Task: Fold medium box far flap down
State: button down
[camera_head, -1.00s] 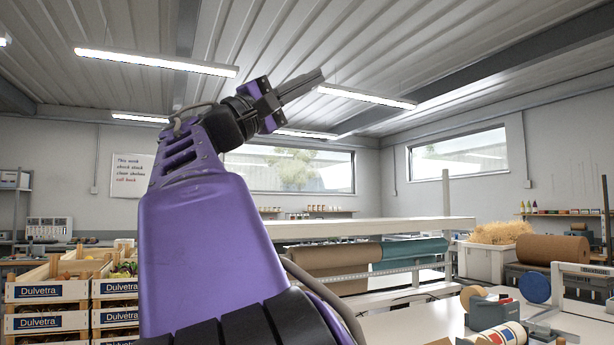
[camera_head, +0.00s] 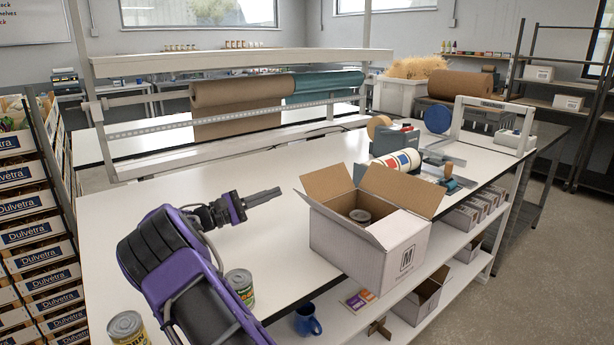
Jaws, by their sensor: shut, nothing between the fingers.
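The medium box (camera_head: 345,248), a white carton with brown inner faces and an "M" label, stands open on the white bench. A brown flap (camera_head: 328,183) stands up at its back left. Another flap (camera_head: 403,190) stands up and leans outward at its right. A further flap along the near left edge slants outward. A can (camera_head: 360,215) shows inside the box. My gripper (camera_head: 279,191) is shut and empty, to the left of the box and apart from it, pointing right toward the back left flap.
Two cans (camera_head: 240,286) (camera_head: 127,327) stand near my arm on the bench's near side. A tape dispenser (camera_head: 392,141) and striped rolls (camera_head: 397,161) lie behind the box. A rail with paper rolls (camera_head: 235,102) spans the back. The bench (camera_head: 130,205) is clear at left.

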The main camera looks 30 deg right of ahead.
aim_at(311, 176)
jog(key=shift+s+d+r+p, duration=0.1)
jog(key=shift+s+d+r, duration=0.55)
jog(key=shift+d, duration=1)
jog(key=shift+s+d+r+p, duration=0.15)
jog(key=shift+s+d+r, duration=0.5)
jog(key=shift+d, duration=1.05)
jog(key=shift+s+d+r+p, duration=0.1)
jog(key=shift+s+d+r, duration=0.55)
jog(key=shift+d, duration=1)
